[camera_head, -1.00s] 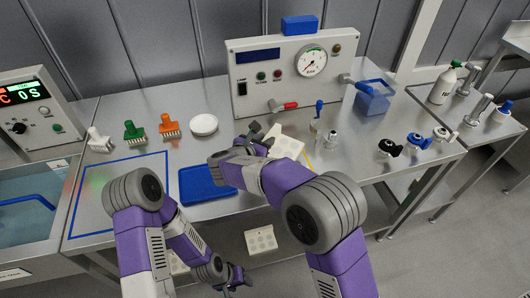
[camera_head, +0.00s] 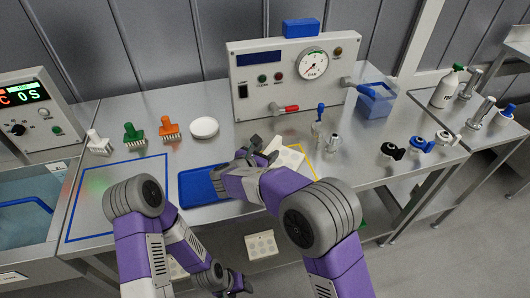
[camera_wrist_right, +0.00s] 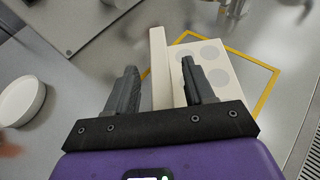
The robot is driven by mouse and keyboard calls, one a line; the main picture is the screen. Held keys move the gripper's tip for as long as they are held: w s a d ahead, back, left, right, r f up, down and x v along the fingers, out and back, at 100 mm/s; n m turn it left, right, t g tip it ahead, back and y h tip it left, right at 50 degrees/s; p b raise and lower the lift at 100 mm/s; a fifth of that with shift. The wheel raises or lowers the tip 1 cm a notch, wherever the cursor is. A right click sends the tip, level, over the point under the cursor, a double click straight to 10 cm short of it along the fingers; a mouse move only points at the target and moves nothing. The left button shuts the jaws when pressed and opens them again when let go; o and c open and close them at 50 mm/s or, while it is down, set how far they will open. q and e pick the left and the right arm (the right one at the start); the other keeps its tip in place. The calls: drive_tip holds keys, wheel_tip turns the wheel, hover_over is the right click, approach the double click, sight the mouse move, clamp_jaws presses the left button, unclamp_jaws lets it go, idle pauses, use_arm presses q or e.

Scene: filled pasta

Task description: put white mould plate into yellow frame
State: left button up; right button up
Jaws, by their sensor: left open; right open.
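The white mould plate (camera_head: 290,157) has round recesses and lies over the yellow frame (camera_head: 304,147), an outline on the steel table. In the right wrist view the plate (camera_wrist_right: 215,66) covers part of the left side of the frame (camera_wrist_right: 265,95). My right gripper (camera_head: 262,146) is open at the plate's left end. In its wrist view, the plate's raised white edge stands between the fingers (camera_wrist_right: 160,68), and the right finger overlaps the recessed face. I cannot tell whether the plate is flat. My left gripper (camera_head: 240,284) is open and empty, low before the table.
A blue tray (camera_head: 195,187) lies left of my right gripper. A white round dish (camera_head: 204,128) and several brushes stand behind it. The control box (camera_head: 290,82) stands at the back, with small valves (camera_head: 388,150) to the right. Another white plate (camera_head: 261,244) lies below.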

drive_tip(key=p+v, duration=0.2)
drive_tip(key=v, duration=1)
drive_tip(key=shift+r, duration=0.15)
